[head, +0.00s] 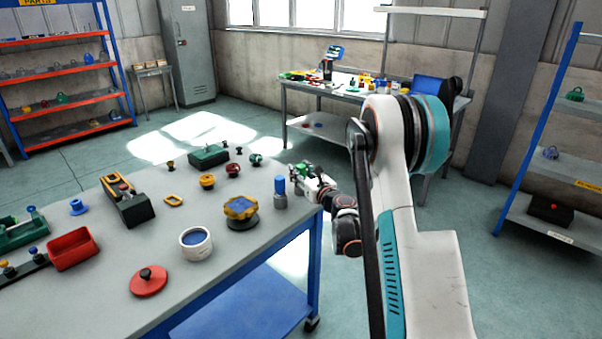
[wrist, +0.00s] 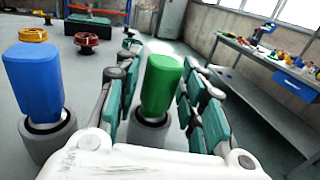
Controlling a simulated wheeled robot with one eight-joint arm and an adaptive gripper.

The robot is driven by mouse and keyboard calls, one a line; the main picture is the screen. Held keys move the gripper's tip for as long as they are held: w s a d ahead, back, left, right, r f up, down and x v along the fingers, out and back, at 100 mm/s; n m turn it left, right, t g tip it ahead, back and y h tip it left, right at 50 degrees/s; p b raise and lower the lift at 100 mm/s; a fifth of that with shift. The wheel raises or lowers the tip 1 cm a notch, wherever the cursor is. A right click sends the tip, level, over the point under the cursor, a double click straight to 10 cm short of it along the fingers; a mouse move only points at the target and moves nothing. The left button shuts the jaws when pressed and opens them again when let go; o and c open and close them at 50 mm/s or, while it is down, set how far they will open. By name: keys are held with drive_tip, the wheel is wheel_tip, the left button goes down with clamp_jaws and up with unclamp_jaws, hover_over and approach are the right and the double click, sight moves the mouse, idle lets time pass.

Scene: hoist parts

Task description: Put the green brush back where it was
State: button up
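The green brush (wrist: 162,85), a green block on a grey round base (wrist: 149,132), stands upright between the two fingers of my gripper (wrist: 160,105) in the wrist view. A narrow gap shows between the brush and the left finger; the right finger is close to it, and contact there is unclear. The gripper looks open around the brush. The lower base is hidden by my palm. In the head view my gripper (head: 308,180) is at the right edge of the workbench (head: 120,295), and it hides most of the brush.
A similar blue brush (wrist: 34,85) stands close on the left; it also shows in the head view (head: 280,190). A yellow-and-blue part (head: 240,207), a white cup (head: 196,243) and a red lid (head: 149,281) are nearby. Red spools (wrist: 87,42) lie beyond.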

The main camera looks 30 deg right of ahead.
idle(0.3)
drive_tip(key=shift+s+r, duration=0.15)
drive_tip(key=s, duration=1.1)
drive_tip(key=shift+s+d+p, duration=0.15)
drive_tip(key=shift+s+p, duration=0.2)
drive_tip(key=shift+s, duration=0.05)
